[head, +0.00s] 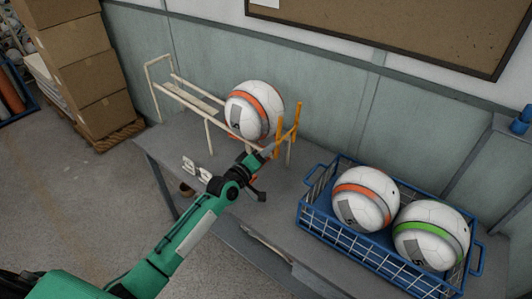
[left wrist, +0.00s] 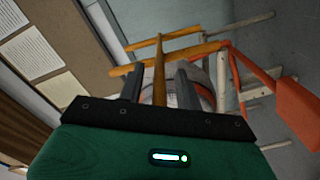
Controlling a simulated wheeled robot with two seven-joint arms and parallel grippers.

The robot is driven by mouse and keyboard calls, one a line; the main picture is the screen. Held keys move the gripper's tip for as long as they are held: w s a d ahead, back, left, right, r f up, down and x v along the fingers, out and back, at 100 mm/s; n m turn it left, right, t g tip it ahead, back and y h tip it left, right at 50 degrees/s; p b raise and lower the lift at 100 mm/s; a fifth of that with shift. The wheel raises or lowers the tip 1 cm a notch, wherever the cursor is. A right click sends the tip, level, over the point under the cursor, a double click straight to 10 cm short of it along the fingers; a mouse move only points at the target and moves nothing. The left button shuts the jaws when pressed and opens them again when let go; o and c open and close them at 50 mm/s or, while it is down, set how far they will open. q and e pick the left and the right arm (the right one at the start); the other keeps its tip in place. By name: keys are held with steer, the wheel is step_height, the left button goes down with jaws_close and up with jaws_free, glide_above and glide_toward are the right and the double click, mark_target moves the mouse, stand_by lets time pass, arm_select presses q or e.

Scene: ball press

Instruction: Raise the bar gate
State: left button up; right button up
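The yellow-orange bar gate (head: 296,122) stands at the right end of a cream rail frame (head: 165,98) on the grey table. It has uprights joined by a crossbar. A white ball with an orange band (head: 256,108) rests in the frame just behind the gate. My left gripper (head: 268,151) is at the gate's near side. In the left wrist view the two grey fingers (left wrist: 160,85) are apart, with a yellow gate bar (left wrist: 159,62) between them and a visible gap on each side. The ball is partly hidden behind them. My right gripper is not in view.
A blue wire crate (head: 345,236) on the right of the table holds two balls, one orange-banded (head: 365,197) and one green-banded (head: 431,235). An orange-red flat piece (left wrist: 285,108) is close on the right in the left wrist view. Cardboard boxes (head: 75,65) stand at left.

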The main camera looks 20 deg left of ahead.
arm_select(q)
steer(key=shift+s+a+f, duration=0.15)
steer(key=shift+s, duration=0.4)
steer(key=b+v, duration=0.2)
steer(key=v, duration=1)
steer(key=shift+s+b, duration=0.3)
steer(key=shift+a, duration=0.15)
